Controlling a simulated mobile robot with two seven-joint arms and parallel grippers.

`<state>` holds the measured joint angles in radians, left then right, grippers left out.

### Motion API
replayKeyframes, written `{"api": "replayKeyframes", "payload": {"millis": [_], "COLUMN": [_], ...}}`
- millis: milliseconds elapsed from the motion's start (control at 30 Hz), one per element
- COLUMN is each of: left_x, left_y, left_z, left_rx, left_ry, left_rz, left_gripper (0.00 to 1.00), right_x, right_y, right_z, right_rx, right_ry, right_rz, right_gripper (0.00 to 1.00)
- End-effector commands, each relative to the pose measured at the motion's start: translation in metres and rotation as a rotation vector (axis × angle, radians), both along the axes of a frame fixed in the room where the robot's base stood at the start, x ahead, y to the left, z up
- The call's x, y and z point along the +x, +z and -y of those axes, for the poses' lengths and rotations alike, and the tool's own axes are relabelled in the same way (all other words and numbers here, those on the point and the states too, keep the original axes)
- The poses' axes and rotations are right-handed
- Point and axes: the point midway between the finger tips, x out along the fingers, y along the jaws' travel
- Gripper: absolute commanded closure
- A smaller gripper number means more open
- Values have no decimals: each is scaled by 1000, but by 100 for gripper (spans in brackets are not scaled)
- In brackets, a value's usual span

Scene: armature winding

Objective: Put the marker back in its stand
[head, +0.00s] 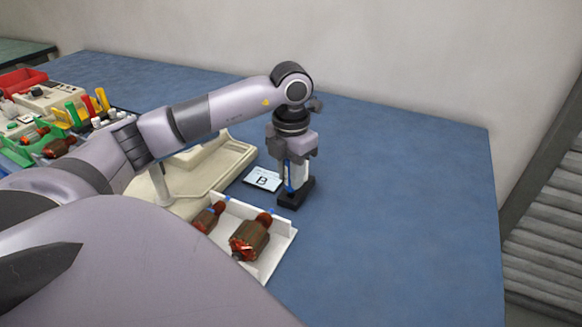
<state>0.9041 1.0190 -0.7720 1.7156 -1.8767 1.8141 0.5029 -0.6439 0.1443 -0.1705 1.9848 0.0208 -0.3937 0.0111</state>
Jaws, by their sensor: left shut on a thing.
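The marker (290,183) is a white and blue stick between the fingers of my left gripper (294,168). The gripper points straight down and is shut on the marker, which is upright. The black stand (297,194) is a small block on the blue table, directly below the gripper. The marker's lower end meets the stand in the picture; I cannot tell whether it is seated in it. The fingers hide part of the marker. My right gripper is not in view.
A card marked B (263,179) lies left of the stand. A white tray (284,252) with wound armatures is in front. A cream fixture (215,165) stands to the left, partly behind my arm. The table (420,200) is clear on the right.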

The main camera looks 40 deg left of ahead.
Motion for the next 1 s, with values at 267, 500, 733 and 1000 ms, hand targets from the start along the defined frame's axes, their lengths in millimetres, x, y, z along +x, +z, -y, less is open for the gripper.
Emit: {"api": "replayKeyframes", "payload": {"millis": [267, 500, 733, 1000], "left_x": [0, 0, 0, 0], "left_y": [-3, -7, -10, -14], "left_z": [0, 0, 0, 0], "left_rx": [0, 1, 1, 0], "left_ry": [0, 0, 0, 0], "left_rz": [0, 0, 0, 0], "left_gripper": [100, 100, 100, 100], "right_x": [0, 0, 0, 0], "right_y": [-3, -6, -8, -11], "right_z": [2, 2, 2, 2], "right_rx": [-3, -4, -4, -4], "right_ry": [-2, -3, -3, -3], "right_rz": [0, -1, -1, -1], "right_gripper": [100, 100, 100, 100]}}
